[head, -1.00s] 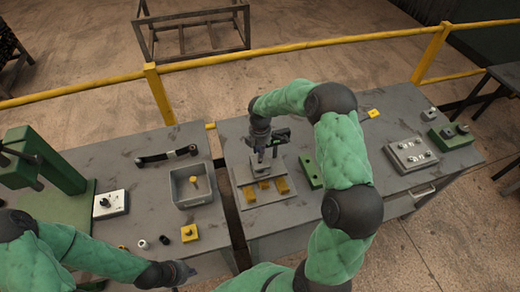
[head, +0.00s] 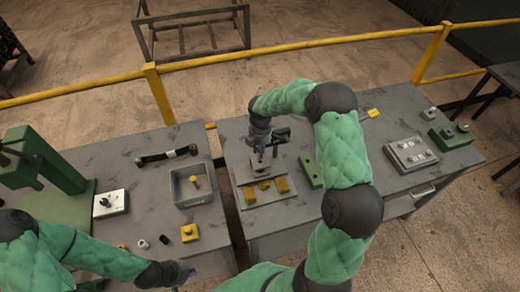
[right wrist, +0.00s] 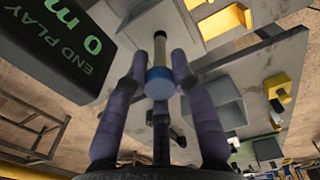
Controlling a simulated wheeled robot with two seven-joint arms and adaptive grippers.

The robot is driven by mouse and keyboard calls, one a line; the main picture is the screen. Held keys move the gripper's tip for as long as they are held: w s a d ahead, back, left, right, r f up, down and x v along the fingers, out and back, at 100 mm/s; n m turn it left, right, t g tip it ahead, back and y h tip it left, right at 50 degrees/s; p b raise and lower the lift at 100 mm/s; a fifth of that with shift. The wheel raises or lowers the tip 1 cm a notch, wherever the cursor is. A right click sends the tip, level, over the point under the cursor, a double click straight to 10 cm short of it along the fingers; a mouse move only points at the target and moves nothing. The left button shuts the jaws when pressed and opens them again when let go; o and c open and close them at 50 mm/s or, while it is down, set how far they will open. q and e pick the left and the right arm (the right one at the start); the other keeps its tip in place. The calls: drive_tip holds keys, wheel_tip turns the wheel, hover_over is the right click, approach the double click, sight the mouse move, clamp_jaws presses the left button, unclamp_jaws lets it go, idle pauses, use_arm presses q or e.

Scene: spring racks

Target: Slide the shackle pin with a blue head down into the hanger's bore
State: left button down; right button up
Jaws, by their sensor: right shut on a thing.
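My right gripper (right wrist: 158,82) is shut on the shackle pin, whose blue head (right wrist: 160,84) sits between the fingertips in the right wrist view. The pin's pale metal shank (right wrist: 160,48) points away from the gripper. In the head view the right gripper (head: 260,158) is over the grey fixture plate (head: 268,198) with its yellow blocks (head: 264,185). The arm and gripper partly cover the grey hanger block (head: 245,173). I cannot see the bore or whether the pin tip touches it. My left gripper (head: 182,273) is low at the left table's front edge, its jaws unclear.
A dark END PLAY display (right wrist: 62,45) stands close beside the right gripper. A green block (head: 311,174) is right of the fixture. A grey bin (head: 190,198), a green press (head: 40,165) and a yellow block (head: 190,232) are on the left table.

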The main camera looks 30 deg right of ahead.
sight(260, 160)
drive_tip(key=shift+f+b, duration=1.45)
drive_tip(key=shift+f, duration=0.7)
idle(0.4)
drive_tip(key=o, duration=1.5)
drive_tip(key=shift+o, duration=0.2)
drive_tip(key=shift+r, duration=0.1)
drive_tip(key=shift+r+p, duration=2.25)
drive_tip(key=shift+r, duration=1.15)
